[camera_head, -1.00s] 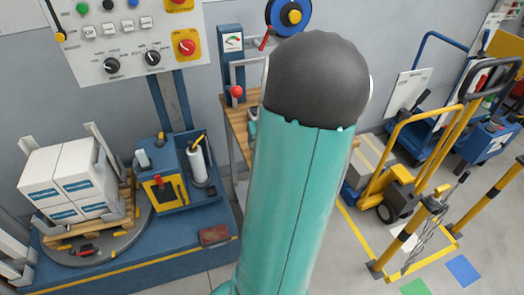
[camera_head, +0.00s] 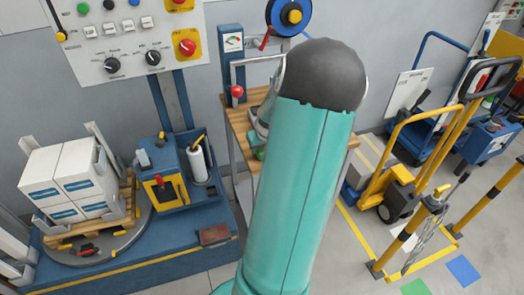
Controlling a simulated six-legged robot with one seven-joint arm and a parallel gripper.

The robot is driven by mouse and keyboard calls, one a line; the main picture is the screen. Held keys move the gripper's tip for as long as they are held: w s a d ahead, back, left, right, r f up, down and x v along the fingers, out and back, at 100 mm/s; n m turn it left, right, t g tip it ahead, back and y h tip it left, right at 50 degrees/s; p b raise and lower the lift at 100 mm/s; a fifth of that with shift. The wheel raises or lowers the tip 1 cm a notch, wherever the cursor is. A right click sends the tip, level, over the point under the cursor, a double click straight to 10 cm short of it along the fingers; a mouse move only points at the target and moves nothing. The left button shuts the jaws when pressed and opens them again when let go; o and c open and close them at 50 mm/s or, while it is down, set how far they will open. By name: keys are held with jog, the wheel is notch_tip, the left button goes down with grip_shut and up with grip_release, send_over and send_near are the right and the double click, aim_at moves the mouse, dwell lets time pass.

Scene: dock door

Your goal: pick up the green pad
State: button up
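A flat green square (camera_head: 415,288) lies on the floor at the bottom right, cut by the lower frame edge. A small green item (camera_head: 258,152) also shows on the wooden bench (camera_head: 238,118), partly covered by my arm. I cannot tell which of the two is the green pad. A grey item (camera_head: 262,118) stands just above the small green one, and its shape is unclear. My teal arm with its dark rounded joint fills the middle of the picture. My gripper is not visible; the arm hides what is behind it.
A blue platform (camera_head: 190,250) with white boxes (camera_head: 72,180) on a pallet stands at left. A control panel (camera_head: 125,40) hangs above it. A yellow hand truck (camera_head: 385,185) and yellow-black posts (camera_head: 405,238) stand at right. A blue square (camera_head: 463,270) lies on the floor.

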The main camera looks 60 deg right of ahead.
jog(key=shift+c, duration=0.8)
jog(key=shift+r, duration=0.5)
notch_tip(320, 180, up, 2)
jog(key=shift+r, duration=0.1)
jog(key=s+a+r, duration=0.2)
jog(key=a+r, duration=0.7)
jog(key=a, duration=0.5)
jog(key=shift+r, duration=0.4)
